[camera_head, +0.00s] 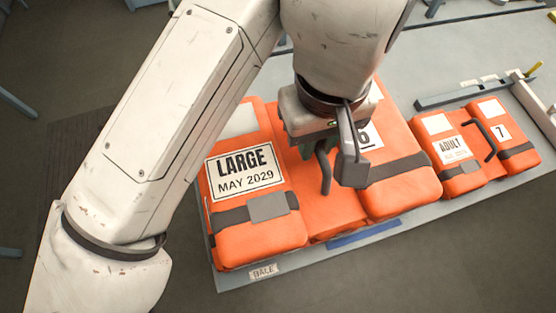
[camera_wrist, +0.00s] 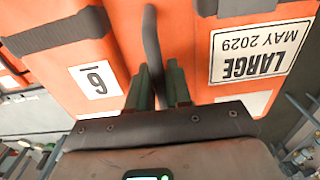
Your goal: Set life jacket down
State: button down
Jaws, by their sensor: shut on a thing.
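A large orange life jacket (camera_head: 335,222) lies flat at the table's front left, with a "LARGE MAY 2029" label on its left panel and a "6" patch on its right panel. My gripper (camera_head: 326,150) is over its middle, shut on its dark carry handle (camera_head: 324,172). In the wrist view the fingers (camera_wrist: 157,82) close around the handle (camera_wrist: 151,42), with the orange jacket (camera_wrist: 183,45) filling the space behind. My wrist hides part of the jacket and the "6" patch. I cannot tell whether its underside fully touches the table.
A smaller orange life jacket (camera_head: 462,186), marked "ADULT" and "7", lies to the right on the grey table (camera_head: 412,217). A grey bar (camera_head: 462,96) lies behind it. A blue strip (camera_head: 364,234) and a "DALE" tag (camera_head: 263,271) mark the front edge. Bare tabletop shows at the back.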

aim_at(290, 157)
jog(key=a+f+b, duration=0.1)
jog(key=f, duration=0.1)
jog(key=a+f+b, duration=0.1)
jog(key=a+f, duration=0.1)
jog(key=shift+a+f+b, duration=0.15)
jog(key=shift+f+b, duration=0.05)
jog(key=shift+b, duration=0.2)
jog(key=shift+w+a+f+b, duration=0.1)
jog(key=shift+a+f+b, duration=0.35)
jog(key=shift+a, duration=0.1)
jog(key=shift+a+f+b, duration=0.2)
jog(key=shift+f+b, duration=0.1)
jog(key=shift+b, duration=0.1)
notch_tip(290, 157, down, 3)
jog(key=b, duration=0.3)
jog(key=shift+a, duration=0.15)
jog(key=shift+f, duration=0.7)
jog(key=c, duration=1)
grip_release()
jog(key=shift+c, duration=0.2)
